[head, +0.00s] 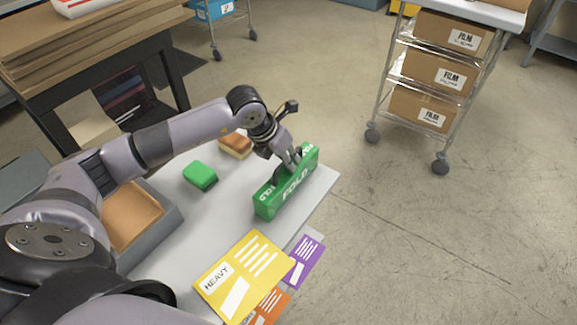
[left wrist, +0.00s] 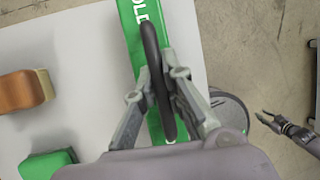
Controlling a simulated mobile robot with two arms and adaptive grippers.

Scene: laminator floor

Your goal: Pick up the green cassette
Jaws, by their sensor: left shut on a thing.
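The cassette appears to rest on the table. My right gripper (left wrist: 268,119) shows small at the right of the left wrist view; its opening is unclear.
A green block (head: 200,175) and a brown-orange block (head: 236,146) lie left of the cassette. Yellow (head: 250,270), purple (head: 305,260) and orange (head: 270,305) cards are at the near edge. A grey tray (head: 165,225) is at left. A wheeled rack with film boxes (head: 436,72) stands beyond open floor.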

